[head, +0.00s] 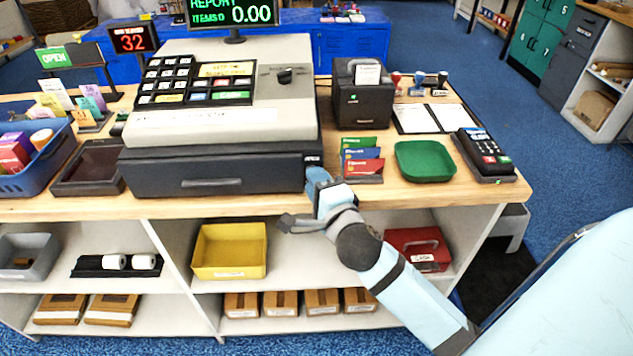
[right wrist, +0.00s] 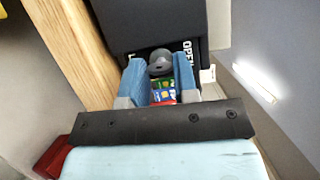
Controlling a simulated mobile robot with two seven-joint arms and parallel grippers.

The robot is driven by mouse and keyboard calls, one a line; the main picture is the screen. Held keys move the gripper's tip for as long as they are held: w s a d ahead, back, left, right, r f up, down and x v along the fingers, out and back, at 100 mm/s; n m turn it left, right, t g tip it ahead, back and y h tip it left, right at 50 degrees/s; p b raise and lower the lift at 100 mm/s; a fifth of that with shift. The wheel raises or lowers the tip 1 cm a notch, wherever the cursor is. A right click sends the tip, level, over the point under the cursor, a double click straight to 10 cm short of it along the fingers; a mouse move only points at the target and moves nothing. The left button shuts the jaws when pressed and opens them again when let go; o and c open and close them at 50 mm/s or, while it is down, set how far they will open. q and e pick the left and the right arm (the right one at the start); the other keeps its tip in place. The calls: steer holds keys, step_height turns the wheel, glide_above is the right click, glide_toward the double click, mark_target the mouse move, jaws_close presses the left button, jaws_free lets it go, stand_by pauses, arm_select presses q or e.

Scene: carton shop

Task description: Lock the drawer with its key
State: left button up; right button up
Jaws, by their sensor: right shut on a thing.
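The cash drawer (head: 270,176) is the dark unit under the register, with a handle slot in its front; it looks shut. My right gripper (head: 317,181) is at the right end of the drawer front. In the right wrist view, its blue fingers (right wrist: 161,84) are shut on a grey rounded piece, the key's head (right wrist: 160,62). This is up against a dark face (right wrist: 135,25) with white lettering, "OPEN" partly readable. The key's shaft and the lock's slot are hidden, so I cannot tell how deep it sits. My left gripper is not in view.
Colored cards (head: 361,166) in a rack stand just right of my gripper. A green tray (head: 425,161) and a card terminal (head: 483,155) are further right. The wooden counter edge (head: 80,207) runs below the drawer. Shelves with a yellow bin (head: 230,251) are underneath.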

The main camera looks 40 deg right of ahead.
steer(key=m, duration=0.1)
steer(key=m+t+b, duration=0.1)
steer(key=shift+f+m+h, duration=0.2)
steer(key=shift+m+h, duration=0.1)
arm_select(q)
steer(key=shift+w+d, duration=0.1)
arm_select(e)
steer(key=shift+m, duration=0.5)
steer(key=shift+r, duration=0.1)
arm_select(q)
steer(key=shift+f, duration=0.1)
arm_select(e)
steer(key=o, duration=0.9)
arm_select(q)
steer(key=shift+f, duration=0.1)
